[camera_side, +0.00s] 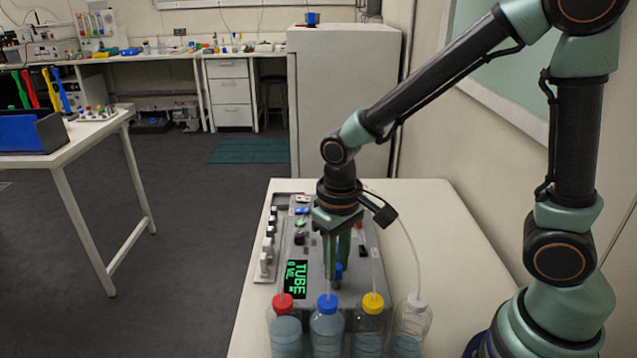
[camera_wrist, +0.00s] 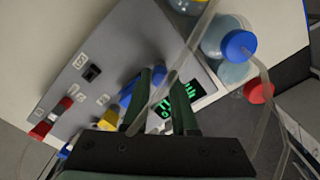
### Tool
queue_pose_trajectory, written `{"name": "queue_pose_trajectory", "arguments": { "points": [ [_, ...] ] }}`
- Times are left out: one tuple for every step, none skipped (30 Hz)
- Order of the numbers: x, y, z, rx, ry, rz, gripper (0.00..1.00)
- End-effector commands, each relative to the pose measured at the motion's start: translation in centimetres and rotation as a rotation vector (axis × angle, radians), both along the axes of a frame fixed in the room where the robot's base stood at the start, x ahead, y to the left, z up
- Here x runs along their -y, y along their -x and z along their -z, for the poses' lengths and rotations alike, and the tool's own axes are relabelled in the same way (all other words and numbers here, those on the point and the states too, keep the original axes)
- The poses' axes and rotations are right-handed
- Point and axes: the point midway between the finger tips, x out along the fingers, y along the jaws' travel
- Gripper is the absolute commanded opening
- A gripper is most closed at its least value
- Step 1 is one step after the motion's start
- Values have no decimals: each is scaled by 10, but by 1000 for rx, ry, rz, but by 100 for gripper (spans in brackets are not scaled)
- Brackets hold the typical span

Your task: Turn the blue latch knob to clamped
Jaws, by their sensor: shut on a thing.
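The blue latch knob (camera_side: 338,270) is on the grey sloping panel (camera_side: 352,292), to the right of the green display. My gripper (camera_side: 335,266) points straight down onto it, with its fingers hiding most of it. In the wrist view blue parts of the knob (camera_wrist: 127,93) show beside and behind the left finger of my gripper (camera_wrist: 168,82). The fingers are shut on the knob, with a gap between them. The knob's exact angle and any clamped mark are hidden.
The green display (camera_side: 296,279) reads TUBE. Several bottles stand in front of the panel, including blue-capped (camera_side: 327,304) and yellow-capped (camera_side: 373,303) ones. Thin tubes rise past my gripper. A black switch (camera_wrist: 92,73) and red knob (camera_wrist: 62,104) are also on the panel. White bench (camera_side: 440,230) is clear at right.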

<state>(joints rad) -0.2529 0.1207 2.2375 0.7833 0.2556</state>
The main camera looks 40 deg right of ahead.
Motion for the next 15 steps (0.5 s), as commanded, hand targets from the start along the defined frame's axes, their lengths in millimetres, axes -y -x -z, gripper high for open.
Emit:
{"name": "queue_pose_trajectory", "arguments": {
  "points": [
    [0,0,-1,-1,0,6,0],
    [0,0,-1,-1,0,9,0],
    [0,0,-1,-1,0,11,0],
    [0,0,-1,-1,0,13,0],
    [0,0,-1,-1,0,14,0],
    [0,0,-1,-1,0,14,0],
    [0,0,-1,-1,0,14,0],
    [0,0,-1,-1,0,14,0],
    [0,0,-1,-1,0,14,0],
    [0,0,-1,-1,0,14,0],
    [0,0,-1,-1,0,14,0],
    [0,0,-1,-1,0,14,0],
    [0,0,-1,-1,0,14,0],
    [0,0,-1,-1,0,14,0],
    [0,0,-1,-1,0,14,33]
  ]
}}
